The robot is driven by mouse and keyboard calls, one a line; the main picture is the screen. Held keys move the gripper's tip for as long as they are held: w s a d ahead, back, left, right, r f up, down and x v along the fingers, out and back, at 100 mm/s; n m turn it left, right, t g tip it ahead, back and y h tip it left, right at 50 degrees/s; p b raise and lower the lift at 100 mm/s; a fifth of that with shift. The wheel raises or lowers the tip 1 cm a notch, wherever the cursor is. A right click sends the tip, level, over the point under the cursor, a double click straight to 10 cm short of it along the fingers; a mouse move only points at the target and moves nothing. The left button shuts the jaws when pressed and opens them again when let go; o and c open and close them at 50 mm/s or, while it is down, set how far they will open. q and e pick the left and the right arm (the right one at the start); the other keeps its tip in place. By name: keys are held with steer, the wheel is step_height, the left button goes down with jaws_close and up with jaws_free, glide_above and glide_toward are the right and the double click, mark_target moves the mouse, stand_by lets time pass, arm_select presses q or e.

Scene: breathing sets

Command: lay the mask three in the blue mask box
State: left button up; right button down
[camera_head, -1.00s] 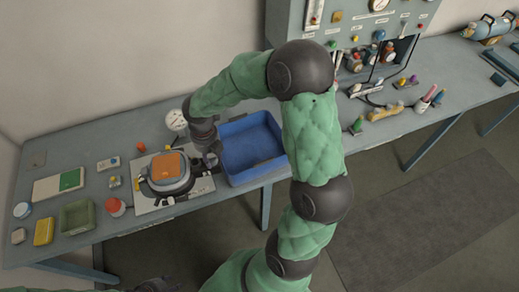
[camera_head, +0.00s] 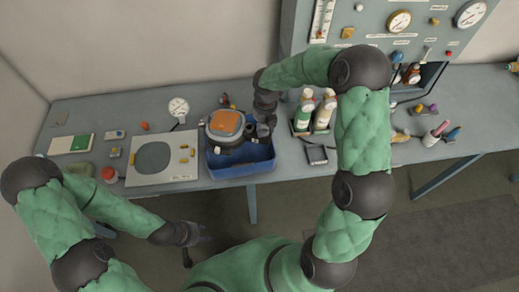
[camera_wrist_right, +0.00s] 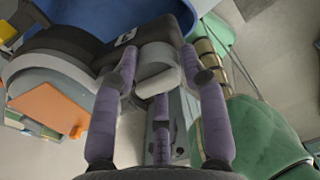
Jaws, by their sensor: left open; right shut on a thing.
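The mask (camera_head: 228,126), dark-bodied with an orange front plate, is at the blue mask box (camera_head: 240,171), over its back left part. I cannot tell whether it touches the box floor. My right gripper (camera_head: 266,128) is at the mask's right side. In the right wrist view, its purple fingers (camera_wrist_right: 160,68) are shut on a pale, rounded part of the mask; its orange plate (camera_wrist_right: 58,112) is at the left. The blue box (camera_wrist_right: 125,14) shows behind it. No number on the mask is readable. My left gripper (camera_head: 196,234) is open and empty, in front of the table.
A pale board (camera_head: 158,158) with a dark oval lies left of the box. A gauge (camera_head: 179,106) stands behind it. A red-topped jar (camera_head: 109,174) is at the left.

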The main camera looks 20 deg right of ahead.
step_height(320, 180, down, 16)
steer(key=shift+a, duration=0.1)
steer(key=shift+w+f, duration=0.1)
steer(key=shift+f, duration=0.25)
steer(key=c, duration=1)
jaws_free()
steer(key=shift+o, duration=0.2)
steer(key=r, duration=1.2)
steer(key=shift+s, duration=0.2)
